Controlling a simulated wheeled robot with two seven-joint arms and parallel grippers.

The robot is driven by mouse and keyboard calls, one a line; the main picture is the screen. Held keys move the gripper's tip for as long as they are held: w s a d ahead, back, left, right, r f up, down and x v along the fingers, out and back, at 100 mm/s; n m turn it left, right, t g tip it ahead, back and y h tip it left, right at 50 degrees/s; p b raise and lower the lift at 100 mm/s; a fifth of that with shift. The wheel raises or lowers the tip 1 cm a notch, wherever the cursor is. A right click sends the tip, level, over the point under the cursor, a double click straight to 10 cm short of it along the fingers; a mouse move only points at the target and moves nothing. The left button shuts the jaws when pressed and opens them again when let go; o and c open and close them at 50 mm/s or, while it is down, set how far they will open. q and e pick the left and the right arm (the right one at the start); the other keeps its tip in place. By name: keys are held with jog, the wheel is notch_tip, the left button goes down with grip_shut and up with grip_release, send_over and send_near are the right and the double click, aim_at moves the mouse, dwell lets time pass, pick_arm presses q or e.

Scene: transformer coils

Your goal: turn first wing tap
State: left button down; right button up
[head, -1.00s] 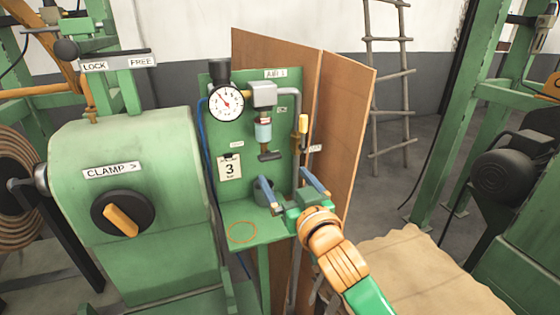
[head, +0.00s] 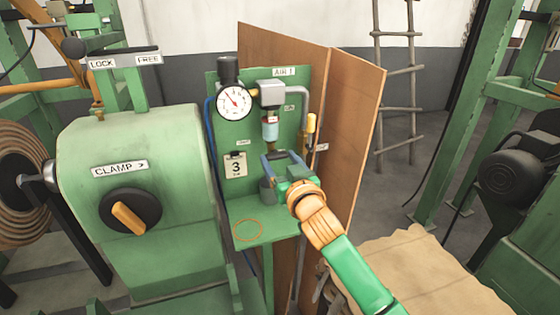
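On the green air panel (head: 222,150), a filter with a clear bowl (head: 270,130) hangs below a grey regulator (head: 272,93). The dark wing tap (head: 277,153) shows at the bottom of the bowl, partly hidden by my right gripper. My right gripper (head: 279,156) is open, with one blue finger on each side of the tap. I cannot tell whether the fingers touch it. A yellow-handled valve (head: 311,123) sits on the pipe to the right. My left gripper is not in view.
A round gauge (head: 234,102) and a "3" card (head: 236,166) are on the panel. A dark cup (head: 267,190) stands on the green shelf (head: 270,225) below my gripper. The clamp machine (head: 140,165) is at the left; brown boards (head: 352,120) stand right.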

jog(key=c, duration=0.5)
jog(key=shift+c, duration=0.2)
jog(key=shift+n+p, duration=0.7)
jog(key=shift+n, duration=0.4)
jog(key=n+p, duration=0.1)
jog(key=n, duration=0.2)
jog(key=shift+n, duration=0.3)
jog(key=n+p, duration=0.2)
jog(key=n, duration=0.4)
jog(key=shift+p, duration=0.35)
jog(key=n+p, duration=0.1)
jog(key=n, duration=0.5)
jog(key=shift+f, duration=0.1)
jog(key=shift+p, duration=0.3)
